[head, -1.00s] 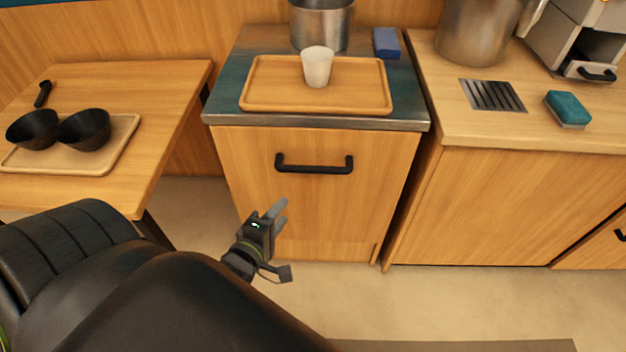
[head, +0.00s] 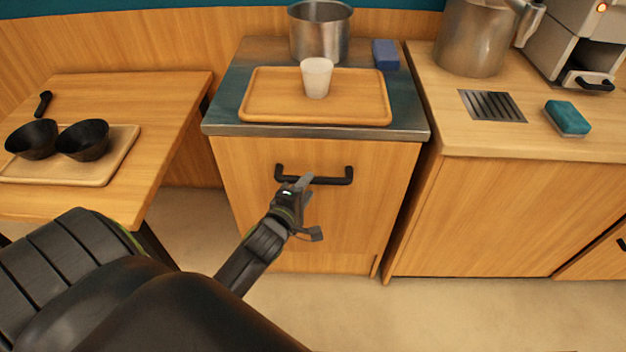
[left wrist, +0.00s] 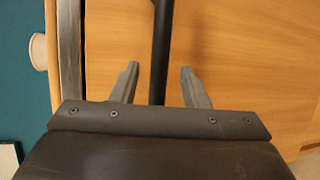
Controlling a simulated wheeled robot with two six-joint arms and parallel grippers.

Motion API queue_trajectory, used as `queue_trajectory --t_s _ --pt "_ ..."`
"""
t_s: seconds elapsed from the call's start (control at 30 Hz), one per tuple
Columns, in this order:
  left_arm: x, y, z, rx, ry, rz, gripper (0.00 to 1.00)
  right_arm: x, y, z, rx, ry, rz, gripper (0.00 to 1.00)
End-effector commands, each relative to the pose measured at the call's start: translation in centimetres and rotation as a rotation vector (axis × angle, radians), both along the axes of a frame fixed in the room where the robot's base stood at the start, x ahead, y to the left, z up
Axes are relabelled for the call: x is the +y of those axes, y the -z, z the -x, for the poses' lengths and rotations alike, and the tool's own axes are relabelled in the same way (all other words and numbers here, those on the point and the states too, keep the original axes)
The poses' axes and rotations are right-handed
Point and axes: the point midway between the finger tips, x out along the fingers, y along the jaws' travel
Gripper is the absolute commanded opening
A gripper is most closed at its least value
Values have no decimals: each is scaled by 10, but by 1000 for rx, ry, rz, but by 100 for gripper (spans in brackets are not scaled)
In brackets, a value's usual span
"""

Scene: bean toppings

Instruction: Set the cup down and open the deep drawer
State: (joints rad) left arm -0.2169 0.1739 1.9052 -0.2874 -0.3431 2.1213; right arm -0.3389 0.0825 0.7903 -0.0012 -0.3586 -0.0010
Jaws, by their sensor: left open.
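The white cup (head: 316,77) stands upright on a wooden tray (head: 262,112) on top of the cabinet; its side also shows in the left wrist view (left wrist: 38,52). The deep drawer (head: 350,225) is shut, with a black bar handle (head: 333,180) across its upper front. My left gripper (head: 304,183) is open at the left part of the handle. In the left wrist view my left gripper (left wrist: 158,85) has the handle (left wrist: 160,50) running between its two fingers, apart from both. My right gripper is not in view.
A metal pot (head: 320,38) and a blue block (head: 385,55) stand behind the tray. Two black bowls (head: 83,140) sit on a tray on the left table. A counter with a teal sponge (head: 568,117) adjoins on the right. The floor before the drawer is clear.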

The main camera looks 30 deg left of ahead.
Motion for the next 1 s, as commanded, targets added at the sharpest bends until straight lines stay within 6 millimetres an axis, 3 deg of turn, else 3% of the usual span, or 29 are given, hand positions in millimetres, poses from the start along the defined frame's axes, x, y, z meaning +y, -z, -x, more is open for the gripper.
queue_trajectory --t_s 0.1,0.3,0.67,1.0 --pt "3 3 -19 -1 1 -1 41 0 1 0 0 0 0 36" --pt "6 7 -37 -1 0 -2 41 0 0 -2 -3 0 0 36" --pt "6 7 -40 0 0 -1 41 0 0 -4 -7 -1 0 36" --pt "6 8 -40 0 0 -1 0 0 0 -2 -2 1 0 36"
